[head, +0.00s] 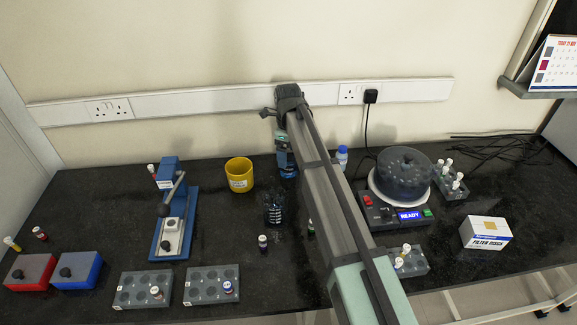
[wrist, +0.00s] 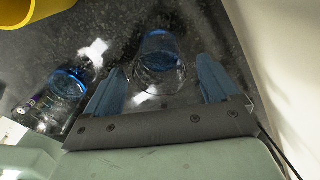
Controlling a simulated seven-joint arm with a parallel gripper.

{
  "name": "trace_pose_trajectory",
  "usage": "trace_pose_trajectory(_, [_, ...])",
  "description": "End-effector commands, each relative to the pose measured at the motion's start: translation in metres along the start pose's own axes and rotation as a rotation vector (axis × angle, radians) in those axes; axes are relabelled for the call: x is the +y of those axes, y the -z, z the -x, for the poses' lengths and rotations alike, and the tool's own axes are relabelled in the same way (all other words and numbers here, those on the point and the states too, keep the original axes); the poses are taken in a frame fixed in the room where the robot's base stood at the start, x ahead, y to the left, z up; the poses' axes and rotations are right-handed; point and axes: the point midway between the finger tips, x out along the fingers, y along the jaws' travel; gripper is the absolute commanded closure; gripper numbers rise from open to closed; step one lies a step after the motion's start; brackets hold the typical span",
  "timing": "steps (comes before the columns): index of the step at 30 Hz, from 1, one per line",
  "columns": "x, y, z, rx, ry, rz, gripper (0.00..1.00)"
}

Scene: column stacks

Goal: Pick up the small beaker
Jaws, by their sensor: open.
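In the wrist view, a clear glass vessel with blue in it (wrist: 158,62), seemingly the small beaker, sits between the fingertips of my gripper (wrist: 160,70), with a gap on each side. A second clear vessel with blue contents and white markings (wrist: 62,92) stands to the left, outside the fingers. In the head view, my gripper (head: 283,156) is near the back of the bench, and the vessel between its fingers is hard to make out there. The marked vessel (head: 275,210) stands in front of it. My gripper is open and holds nothing.
A yellow pot (head: 239,174) stands left of my gripper, and a blue-capped bottle (head: 343,157) to its right. A small dark vial (head: 262,243) is in front. The wall (head: 200,70) is close behind. A centrifuge (head: 402,180) stands further right, a blue press (head: 175,215) further left.

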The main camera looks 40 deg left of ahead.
Motion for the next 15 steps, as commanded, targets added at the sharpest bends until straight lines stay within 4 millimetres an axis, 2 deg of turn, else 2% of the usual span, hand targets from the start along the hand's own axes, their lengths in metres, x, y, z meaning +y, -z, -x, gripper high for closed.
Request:
trace_pose_trajectory(7, [0.002, 0.003, -0.033, -0.001, -0.001, -0.001, 0.11])
trace_pose_trajectory(15, [0.001, 0.002, -0.04, -0.003, 0.002, -0.001, 0.11])
